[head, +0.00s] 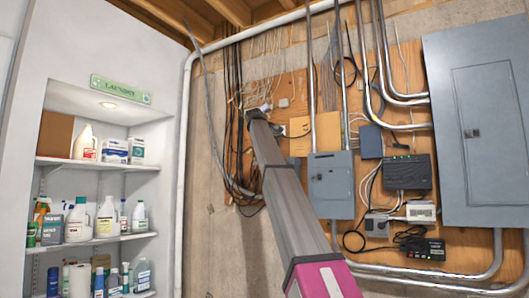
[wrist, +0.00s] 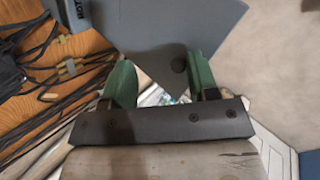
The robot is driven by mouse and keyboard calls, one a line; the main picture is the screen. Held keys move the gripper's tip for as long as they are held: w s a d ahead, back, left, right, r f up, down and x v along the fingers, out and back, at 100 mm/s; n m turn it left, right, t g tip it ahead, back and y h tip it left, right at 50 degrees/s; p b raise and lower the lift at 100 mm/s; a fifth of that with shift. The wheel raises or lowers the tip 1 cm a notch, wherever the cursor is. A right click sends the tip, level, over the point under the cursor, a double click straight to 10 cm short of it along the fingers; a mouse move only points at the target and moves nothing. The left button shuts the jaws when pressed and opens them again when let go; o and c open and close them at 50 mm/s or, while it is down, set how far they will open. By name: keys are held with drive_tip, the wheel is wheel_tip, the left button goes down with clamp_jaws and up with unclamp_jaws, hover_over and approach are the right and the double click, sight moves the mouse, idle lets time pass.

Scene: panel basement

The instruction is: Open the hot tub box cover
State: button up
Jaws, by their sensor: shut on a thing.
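A small grey metal box (head: 331,190) with a dark latch hangs on the plywood, just right of my arm in the head view. Its front looks flat. The exact contact is hard to see. In the head view my arm hides the gripper's fingers.
A large grey electrical panel (head: 478,130) stands at the right. A black device (head: 406,173) and metal conduits are near the small box. Dark cables (head: 232,120) hang at the left, also in the wrist view (wrist: 35,70). Shelves with bottles (head: 95,238) are far left.

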drive_tip(key=shift+w+d+r, duration=0.1)
drive_tip(key=shift+d+r, duration=0.05)
drive_tip(key=shift+d, duration=0.3)
drive_tip(key=shift+r, duration=0.1)
drive_tip(key=v, duration=1)
drive_tip(key=shift+s+a, duration=0.35)
drive_tip(key=shift+a, duration=0.2)
